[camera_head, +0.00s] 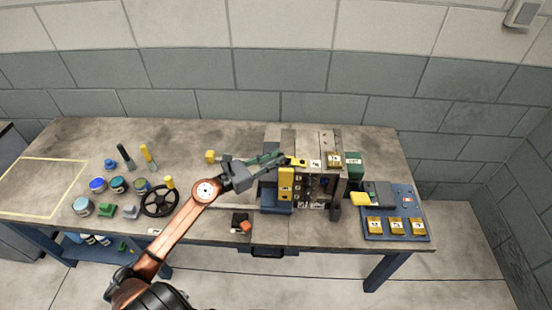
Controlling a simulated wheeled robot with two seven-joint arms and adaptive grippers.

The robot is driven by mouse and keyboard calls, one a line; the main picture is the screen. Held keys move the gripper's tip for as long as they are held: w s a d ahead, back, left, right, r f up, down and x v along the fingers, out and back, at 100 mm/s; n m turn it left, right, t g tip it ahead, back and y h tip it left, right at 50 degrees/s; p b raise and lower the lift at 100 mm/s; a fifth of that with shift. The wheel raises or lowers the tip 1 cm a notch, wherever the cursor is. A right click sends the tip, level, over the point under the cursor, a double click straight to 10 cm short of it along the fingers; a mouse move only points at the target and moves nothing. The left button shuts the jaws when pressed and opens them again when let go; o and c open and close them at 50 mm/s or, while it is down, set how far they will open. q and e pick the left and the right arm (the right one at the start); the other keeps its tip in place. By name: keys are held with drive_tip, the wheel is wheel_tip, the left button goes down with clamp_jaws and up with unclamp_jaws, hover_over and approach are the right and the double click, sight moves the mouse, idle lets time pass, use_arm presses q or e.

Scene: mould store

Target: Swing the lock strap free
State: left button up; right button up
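A steel mould block (320,170) stands on the bench right of centre, with a dark, detailed front. A yellow upright bar (286,184) is on its left front. A short yellow piece (296,162) lies at its upper left edge. I cannot tell for sure which of these is the lock strap. My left gripper (279,158) reaches in from the left, its fingertips at the short yellow piece. Contact and the finger gap are too small to make out. My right gripper is not in view.
A blue board (412,231) with yellow blocks is at the right. A black handwheel (160,201), several tins (82,206) and upright handles (148,157) stand at the left. A small black-and-orange item (241,223) lies near the front edge.

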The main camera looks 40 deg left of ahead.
use_arm(q)
drive_tip(key=shift+o, duration=0.3)
drive_tip(key=shift+s, duration=0.1)
drive_tip(key=v, duration=1.2)
